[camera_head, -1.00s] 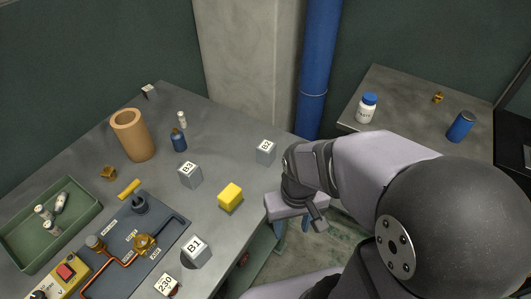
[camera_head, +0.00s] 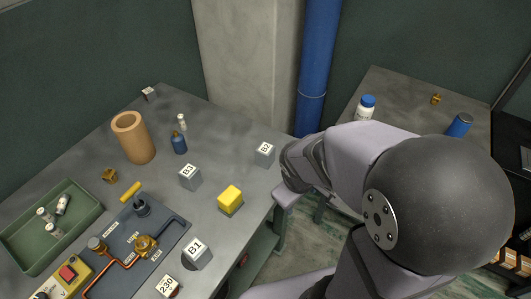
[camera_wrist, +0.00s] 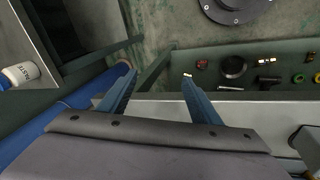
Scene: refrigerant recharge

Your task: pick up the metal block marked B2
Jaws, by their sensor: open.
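The metal block marked B2 (camera_head: 265,154) is a grey cube on the right part of the workbench, near its far right edge. It stands just left of my arm in the head view. My gripper (camera_wrist: 158,80) shows in the wrist view with two blue fingers spread apart and nothing between them. It points down past the bench edge, over a lower shelf and the floor. In the head view my own arm hides the fingers. The B2 block is not recognisable in the wrist view.
Blocks B3 (camera_head: 190,177) and B1 (camera_head: 197,253) and a yellow block (camera_head: 230,199) stand on the same bench (camera_head: 225,150). A blue pipe (camera_head: 315,70) rises behind B2.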

